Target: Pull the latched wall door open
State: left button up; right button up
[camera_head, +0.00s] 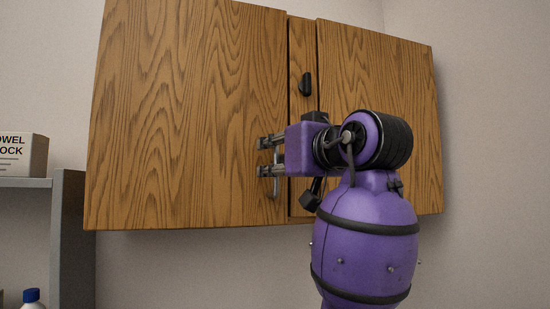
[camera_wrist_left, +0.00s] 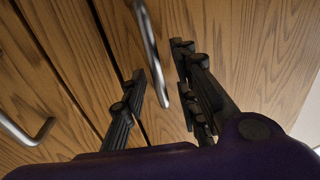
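A wooden wall cabinet has a wide left door (camera_head: 185,120) and a right door (camera_head: 375,70), with a narrow strip between them. A black latch knob (camera_head: 305,84) sits on the strip. A metal bar handle (camera_head: 274,187) is near the left door's lower right edge, partly hidden by my left gripper (camera_head: 268,156). The gripper's fingers are apart and close to the door front. In the left wrist view, a metal handle bar (camera_wrist_left: 148,38) lies between the open fingers (camera_wrist_left: 166,92); contact cannot be told. The doors look shut. My right gripper is out of view.
A second metal handle (camera_wrist_left: 28,132) shows at the left of the wrist view. A grey shelf (camera_head: 68,235) with a labelled box (camera_head: 22,155) and a blue-capped bottle (camera_head: 31,297) stands left. The wall below the cabinet is clear.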

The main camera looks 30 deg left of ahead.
pick_arm(q)
jog(key=shift+a, duration=0.1)
jog(key=shift+c, duration=0.5)
grip_shut()
jog(key=shift+w, duration=0.1)
